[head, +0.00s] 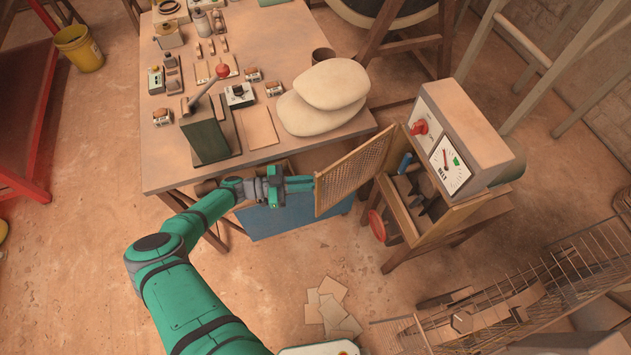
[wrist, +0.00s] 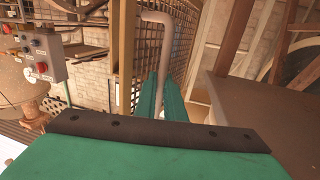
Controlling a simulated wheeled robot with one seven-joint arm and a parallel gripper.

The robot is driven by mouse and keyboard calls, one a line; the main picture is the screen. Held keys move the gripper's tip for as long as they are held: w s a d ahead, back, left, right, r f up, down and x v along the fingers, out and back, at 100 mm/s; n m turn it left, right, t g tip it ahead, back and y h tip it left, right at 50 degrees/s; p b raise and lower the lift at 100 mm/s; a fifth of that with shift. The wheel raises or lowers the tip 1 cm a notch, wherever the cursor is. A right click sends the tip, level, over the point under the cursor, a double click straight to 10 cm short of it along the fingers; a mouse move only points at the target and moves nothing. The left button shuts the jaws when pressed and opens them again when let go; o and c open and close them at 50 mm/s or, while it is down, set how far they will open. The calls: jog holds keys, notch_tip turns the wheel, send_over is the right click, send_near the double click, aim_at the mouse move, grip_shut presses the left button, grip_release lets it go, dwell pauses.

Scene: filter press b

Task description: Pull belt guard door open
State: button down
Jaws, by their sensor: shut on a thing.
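The belt guard door (head: 352,172) is a wire-mesh panel in a wooden frame. In the head view it stands swung out to the left from the wooden housing (head: 440,228), whose inside shows. My gripper (head: 311,183) is at the door's outer left edge. In the wrist view the mesh door (wrist: 118,45) fills the upper middle, and a grey bent bar handle (wrist: 158,60) runs down between my green fingers (wrist: 161,98). My gripper is shut on this handle. The handle's lower end is hidden behind my wrist.
A grey box (head: 447,165) with a red knob and a gauge marked BELT sits on the housing. A cluttered workbench (head: 260,155) with two pale sacks (head: 330,85) stands close behind my gripper. A wire rack (head: 540,290) is at lower right. Floor is open in front, with loose papers (head: 332,305).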

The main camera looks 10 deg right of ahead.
jog(key=shift+d, duration=0.25)
jog(key=c, duration=2.1)
grip_release()
jog(key=shift+s, duration=0.1)
jog(key=shift+a, duration=0.2)
jog(key=shift+w+a, duration=0.2)
jog(key=shift+a, duration=3.45)
